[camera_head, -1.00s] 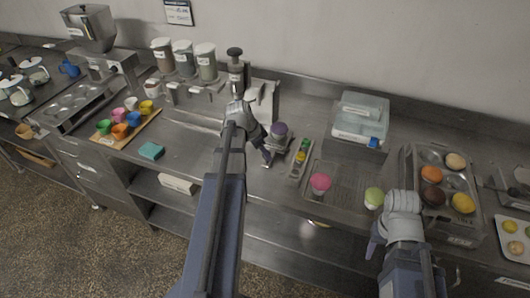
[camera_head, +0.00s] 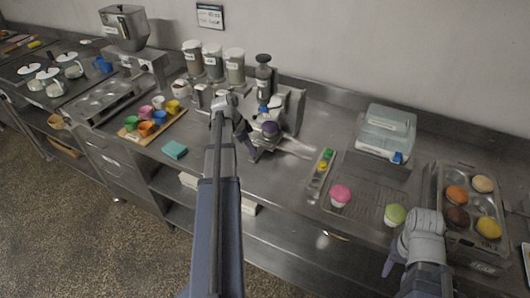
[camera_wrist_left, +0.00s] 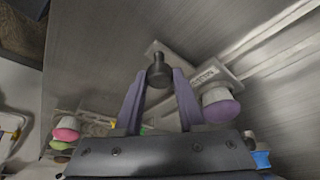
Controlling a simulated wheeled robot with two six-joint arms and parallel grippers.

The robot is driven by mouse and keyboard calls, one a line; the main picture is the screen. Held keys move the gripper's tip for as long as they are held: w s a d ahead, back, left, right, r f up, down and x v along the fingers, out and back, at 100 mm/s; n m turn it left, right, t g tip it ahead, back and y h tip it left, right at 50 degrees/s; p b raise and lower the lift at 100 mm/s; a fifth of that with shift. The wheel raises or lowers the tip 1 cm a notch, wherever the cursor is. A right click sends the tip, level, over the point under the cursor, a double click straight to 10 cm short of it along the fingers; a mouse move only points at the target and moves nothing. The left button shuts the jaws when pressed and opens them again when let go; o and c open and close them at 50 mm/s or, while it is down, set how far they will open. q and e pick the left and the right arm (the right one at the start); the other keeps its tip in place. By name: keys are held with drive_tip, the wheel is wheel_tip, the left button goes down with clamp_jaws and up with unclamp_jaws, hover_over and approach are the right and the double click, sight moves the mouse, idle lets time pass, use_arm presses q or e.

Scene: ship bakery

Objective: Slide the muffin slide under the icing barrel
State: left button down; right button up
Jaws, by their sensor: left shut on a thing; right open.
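The muffin slide (camera_wrist_left: 213,74) is a pale metal plate with a dark knob, carrying a purple-topped muffin (camera_head: 271,129). My left gripper (camera_head: 252,152) is shut on the slide's dark knob (camera_wrist_left: 159,70), seen between the fingers in the left wrist view. The muffin (camera_wrist_left: 220,106) is to the right of the fingers there. The icing barrel (camera_head: 263,75), with a dark top, stands just behind the muffin in the head view. My arm hides part of the slide, so I cannot tell how far under the barrel it is. My right gripper (camera_head: 388,264) is open and empty near the counter's front edge.
A narrow tray of coloured items (camera_head: 319,174) lies right of the slide. Pink (camera_head: 340,195) and green (camera_head: 394,214) muffins stand on a rack near a glass-lidded box (camera_head: 385,133). A muffin tin (camera_head: 470,250) is at right. A board of colourful cups (camera_head: 132,137) is at left.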

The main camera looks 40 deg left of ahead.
use_arm(q)
drive_tip(key=shift+s+a, duration=0.2)
drive_tip(key=shift+a, duration=0.55)
drive_tip(key=shift+s+a, duration=0.15)
drive_tip(key=shift+a, duration=0.55)
drive_tip(key=c, duration=0.5)
unclamp_jaws()
drive_tip(key=shift+r, duration=0.1)
drive_tip(key=p+v, duration=0.7)
drive_tip(key=shift+s+r, duration=0.15)
drive_tip(key=shift+r, duration=0.05)
drive_tip(key=shift+a, duration=0.1)
